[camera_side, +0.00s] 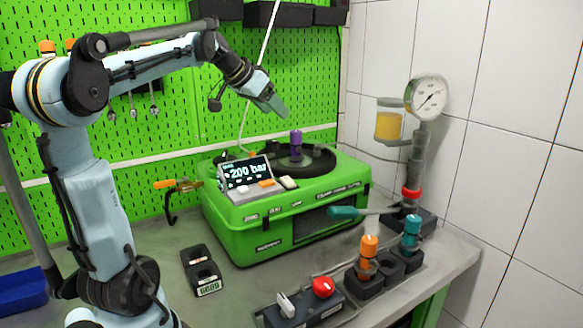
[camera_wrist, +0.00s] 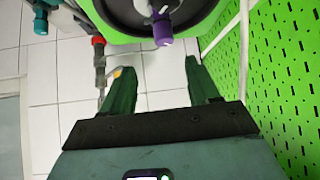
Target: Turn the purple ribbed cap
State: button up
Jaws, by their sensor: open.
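The purple ribbed cap (camera_side: 296,138) stands upright on the black round recess in the top of the green pump case (camera_side: 250,222). In the wrist view the cap (camera_wrist: 162,30) shows near the top, beyond my fingertips. My gripper (camera_side: 283,108) is above and slightly left of the cap in the side view, apart from it. In the wrist view my gripper (camera_wrist: 158,78) has its two green fingers spread wide with nothing between them.
The case carries a display (camera_side: 246,172) reading 200 bar. To the right stand a pressure gauge (camera_side: 428,97) and a yellow-filled cup (camera_side: 389,124). Orange-capped (camera_side: 369,245) and teal-capped (camera_side: 411,232) bottles stand in front. A green pegboard (camera_side: 180,110) rises behind.

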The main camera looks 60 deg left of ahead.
aim_at(296, 132)
jog(key=shift+a, duration=0.4)
jog(key=shift+w+f, duration=0.15)
jog(key=shift+w, duration=0.15)
jog(key=x, duration=1.1)
jog(key=shift+w+f, duration=0.1)
jog(key=c, duration=1)
